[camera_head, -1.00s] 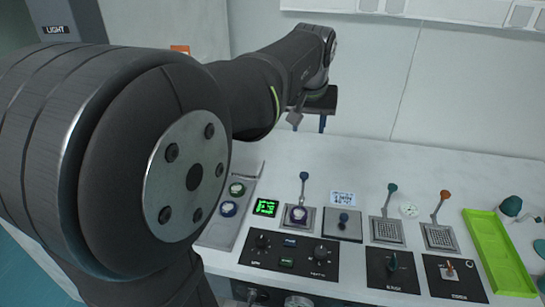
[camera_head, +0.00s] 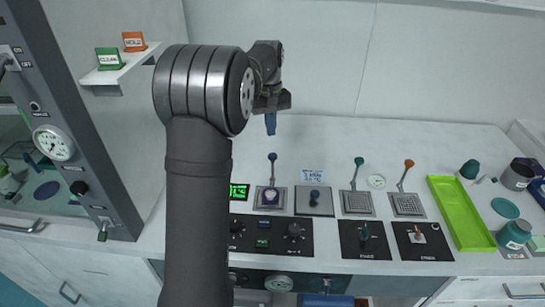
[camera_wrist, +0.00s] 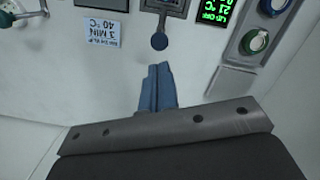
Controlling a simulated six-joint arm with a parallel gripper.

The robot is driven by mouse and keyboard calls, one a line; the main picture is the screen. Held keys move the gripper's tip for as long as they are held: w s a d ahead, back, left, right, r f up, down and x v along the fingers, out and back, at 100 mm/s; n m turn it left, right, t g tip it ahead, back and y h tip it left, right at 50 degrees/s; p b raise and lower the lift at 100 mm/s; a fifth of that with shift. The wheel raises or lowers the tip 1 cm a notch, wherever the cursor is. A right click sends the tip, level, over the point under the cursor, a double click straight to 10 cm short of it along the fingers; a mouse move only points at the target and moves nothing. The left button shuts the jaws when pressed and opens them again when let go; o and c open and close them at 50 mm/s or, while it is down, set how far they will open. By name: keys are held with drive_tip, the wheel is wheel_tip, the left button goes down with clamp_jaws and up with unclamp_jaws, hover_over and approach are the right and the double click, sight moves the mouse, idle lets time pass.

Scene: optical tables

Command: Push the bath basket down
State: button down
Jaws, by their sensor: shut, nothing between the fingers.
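The bath unit that I take as the task's one has a lever with a dark blue knob (camera_head: 272,157) standing up behind a small grey plate (camera_head: 282,207), which holds a round white and purple item (camera_head: 270,197). I cannot clearly make out a basket in it. My gripper (camera_head: 270,131) hangs above and behind the knob in the head view, its blue fingers shut and empty. In the wrist view, the shut fingertips (camera_wrist: 157,68) point toward the blue knob (camera_wrist: 159,41), with a small gap in the picture. They appear apart.
Similar units with a green-knobbed lever (camera_head: 359,161) and an orange-knobbed lever (camera_head: 409,163) stand to the right. A green display (camera_head: 239,192) is just left, and a small sign (camera_head: 312,175) right. A green tray (camera_head: 460,213) lies further right. The counter behind the levers is clear.

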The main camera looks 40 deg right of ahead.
sight(272, 153)
drive_tip(key=shift+s+a+f, duration=0.1)
drive_tip(key=shift+s+f, duration=0.1)
drive_tip(key=shift+f, duration=1.55)
drive_tip(key=shift+s+a+f, duration=0.1)
drive_tip(key=shift+s+f, duration=0.05)
drive_tip(key=shift+f, duration=1.6)
drive_tip(key=shift+f, duration=0.35)
wheel_tip(272, 153, down, 5)
drive_tip(key=shift+d, duration=0.1)
drive_tip(key=shift+w+d+r, duration=0.15)
drive_tip(key=shift+w, duration=0.3)
drive_tip(key=shift+w+d+r, duration=0.2)
drive_tip(key=shift+w, duration=0.3)
drive_tip(key=shift+w+d+r, duration=0.15)
drive_tip(key=shift+w, duration=0.3)
drive_tip(key=shift+r, duration=0.15)
wheel_tip(272, 153, up, 17)
drive_tip(key=w, duration=0.1)
drive_tip(key=shift+w+d, duration=0.3)
drive_tip(key=shift+w, duration=0.05)
